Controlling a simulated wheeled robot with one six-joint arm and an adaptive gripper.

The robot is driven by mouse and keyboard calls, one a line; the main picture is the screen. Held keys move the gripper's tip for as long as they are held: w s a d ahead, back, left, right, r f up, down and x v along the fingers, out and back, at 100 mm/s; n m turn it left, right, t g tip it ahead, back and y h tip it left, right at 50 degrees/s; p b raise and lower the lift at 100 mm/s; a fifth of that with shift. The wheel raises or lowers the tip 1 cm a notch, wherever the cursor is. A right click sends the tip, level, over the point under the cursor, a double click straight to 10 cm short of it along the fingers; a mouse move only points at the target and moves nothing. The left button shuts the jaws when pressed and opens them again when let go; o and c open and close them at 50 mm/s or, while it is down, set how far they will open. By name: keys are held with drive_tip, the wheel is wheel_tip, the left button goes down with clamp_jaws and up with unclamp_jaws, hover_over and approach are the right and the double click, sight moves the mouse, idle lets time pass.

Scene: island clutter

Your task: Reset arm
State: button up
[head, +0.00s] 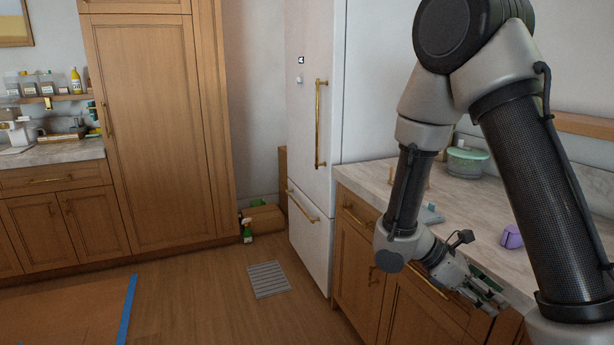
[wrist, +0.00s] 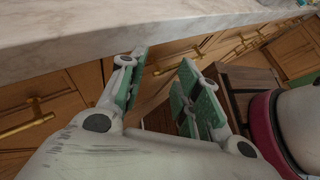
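My gripper (head: 488,294) hangs at the end of my bent arm, beside the front edge of the right-hand counter (head: 375,174) and in front of its wooden cabinets. In the wrist view my gripper (wrist: 163,72) has its two green-padded fingers apart, with nothing between them. The counter edge (wrist: 110,35) runs across the top of that view, close to the fingers.
A purple object (head: 512,237) and a green-lidded bowl (head: 467,160) stand on the counter. A white fridge (head: 312,120) stands left of it. A spray bottle (head: 246,230) and a grey floor grate (head: 268,280) are on the floor. The floor ahead is mostly clear.

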drive_tip(key=s+r+m+t+y, duration=0.4)
drive_tip(key=r+m, duration=0.3)
drive_tip(key=r, duration=0.3)
drive_tip(key=s+a+r+m+t+y, duration=0.1)
drive_tip(key=s+r+m+t+y, duration=0.3)
drive_tip(key=r+m+y, duration=0.3)
wheel_tip(320, 180, up, 3)
drive_tip(key=shift+a+f+m+t, duration=0.1)
drive_tip(key=shift+a+m+t, duration=0.2)
drive_tip(key=shift+m+t, duration=0.15)
